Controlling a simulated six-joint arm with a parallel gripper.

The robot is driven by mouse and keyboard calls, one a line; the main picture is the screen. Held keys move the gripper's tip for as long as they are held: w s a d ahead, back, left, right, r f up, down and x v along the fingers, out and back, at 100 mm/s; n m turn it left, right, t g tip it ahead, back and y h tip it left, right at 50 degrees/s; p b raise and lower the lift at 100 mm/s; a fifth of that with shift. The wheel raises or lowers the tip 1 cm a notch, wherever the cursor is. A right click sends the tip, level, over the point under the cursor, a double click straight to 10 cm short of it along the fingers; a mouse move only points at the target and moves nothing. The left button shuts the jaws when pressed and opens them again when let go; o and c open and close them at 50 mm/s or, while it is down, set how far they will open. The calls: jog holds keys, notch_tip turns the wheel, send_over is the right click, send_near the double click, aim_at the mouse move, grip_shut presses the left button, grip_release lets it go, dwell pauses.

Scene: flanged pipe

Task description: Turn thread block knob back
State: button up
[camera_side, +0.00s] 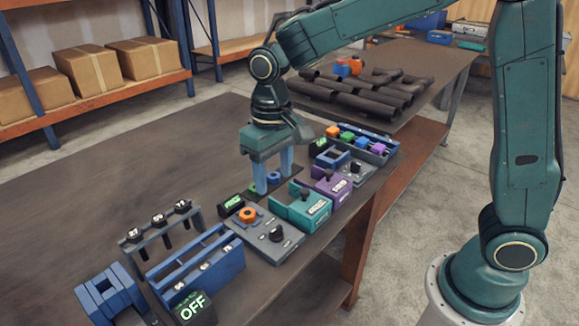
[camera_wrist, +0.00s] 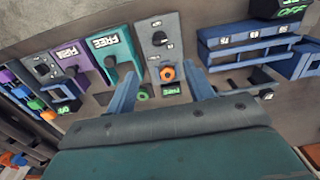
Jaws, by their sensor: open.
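Several blocks carry black knobs, and no readable label shows which is the thread block. A grey block (camera_side: 262,238) has a black knob (camera_side: 277,233) and an orange ring (camera_side: 247,214); the wrist view shows its knob (camera_wrist: 159,38) and ring (camera_wrist: 167,73) too. A teal block (camera_side: 293,208) and a purple block (camera_side: 338,190), both marked FREE, each have a dark knob. A second grey panel with a knob (camera_side: 355,168) lies beyond. My gripper (camera_side: 274,184) is open and empty, pointing down behind the teal block, low over the bench; finger contact cannot be told.
A small FREE display (camera_side: 231,204) stands beside the grey block. A blue rack (camera_side: 200,262), a grey rack (camera_side: 162,232) and an OFF display (camera_side: 193,308) stand at the front left. A tray of coloured pieces (camera_side: 365,145) is at the far right. The bench's left side is clear.

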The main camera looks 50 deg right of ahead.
aim_at(276, 228)
jog(key=shift+f, duration=0.1)
notch_tip(276, 228, down, 14)
jog(key=shift+r, duration=0.2)
dwell(0.6)
jog(key=c, duration=1)
